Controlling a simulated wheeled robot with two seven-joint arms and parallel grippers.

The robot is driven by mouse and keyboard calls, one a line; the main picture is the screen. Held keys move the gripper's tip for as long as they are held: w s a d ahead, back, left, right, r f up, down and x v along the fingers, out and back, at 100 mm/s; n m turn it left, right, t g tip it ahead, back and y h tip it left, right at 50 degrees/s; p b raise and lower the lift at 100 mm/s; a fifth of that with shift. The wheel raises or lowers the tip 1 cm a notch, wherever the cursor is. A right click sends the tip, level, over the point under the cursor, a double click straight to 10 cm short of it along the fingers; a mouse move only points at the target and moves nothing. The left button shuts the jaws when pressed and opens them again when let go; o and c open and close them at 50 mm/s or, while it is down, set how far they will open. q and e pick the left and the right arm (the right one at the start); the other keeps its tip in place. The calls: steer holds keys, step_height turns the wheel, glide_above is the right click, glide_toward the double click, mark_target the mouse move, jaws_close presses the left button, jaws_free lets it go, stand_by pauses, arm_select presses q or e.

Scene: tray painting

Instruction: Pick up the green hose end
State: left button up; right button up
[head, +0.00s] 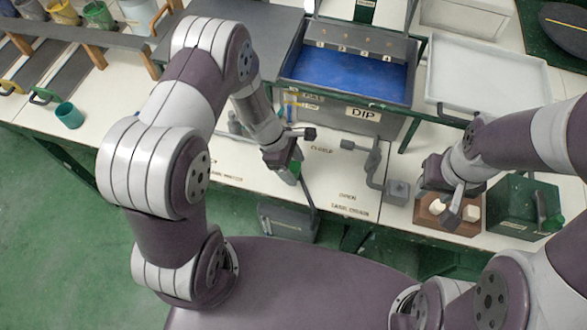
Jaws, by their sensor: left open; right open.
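The green hose end (293,170) shows in the head view at the table's front edge, just below my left gripper. A dark hose or rod runs from beside it down toward a grey box below the edge. My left gripper (285,155) is open, right over the green hose end, and partly hides it. I cannot tell whether the fingers touch it or only stand around it. My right gripper (453,205) is open, over the brown block with pale knobs at the right, well away from the hose end.
A blue-filled dip tank (350,78) stands behind. A grey valve handle (372,165) stands between my grippers. A dark green box (522,208) is at the right, and a white tray (480,75) behind it. A grey box (288,223) sits below the front edge.

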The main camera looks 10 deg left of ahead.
arm_select(q)
steer(key=shift+w+d+f, duration=0.15)
steer(key=shift+f, duration=0.2)
steer(key=shift+r, duration=0.1)
steer(key=c, duration=1)
steer(key=shift+r, duration=0.1)
